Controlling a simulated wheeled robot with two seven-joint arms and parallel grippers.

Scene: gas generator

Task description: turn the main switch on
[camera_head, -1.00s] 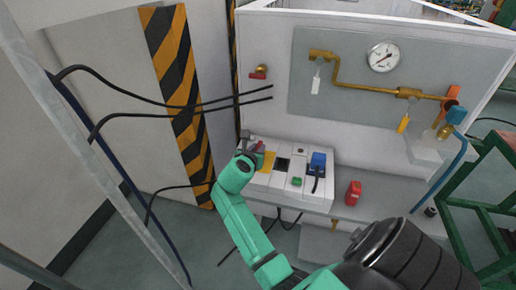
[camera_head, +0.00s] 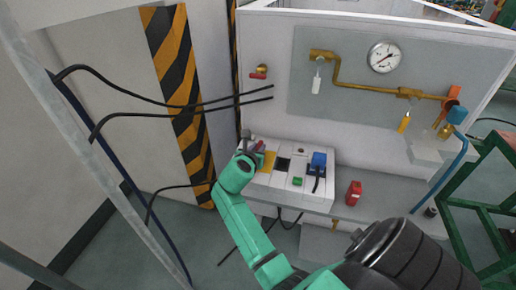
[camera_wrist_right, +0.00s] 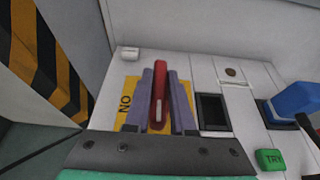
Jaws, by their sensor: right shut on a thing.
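The main switch has a red lever (camera_wrist_right: 159,88) on a yellow plate (camera_wrist_right: 129,92) with black lettering, on a white control panel (camera_wrist_right: 185,72). In the head view, the yellow plate (camera_head: 268,161) is at the panel's left part. My right gripper (camera_head: 257,149) is over that left part, its fingers mostly hidden by my arm. In the right wrist view, the two purple-grey fingers (camera_wrist_right: 160,78) are on either side of the red lever, shut on it. The lever's base is partly hidden. My left gripper is not in view.
The panel also bears a dark square opening (camera_wrist_right: 212,112), a green TRY button (camera_wrist_right: 271,159) and a blue plug (camera_wrist_right: 295,99). A red container (camera_head: 353,194) stands to the right. A gauge (camera_head: 384,56) and brass pipes (camera_head: 345,85) are above. Black cables (camera_head: 165,104) hang at the left.

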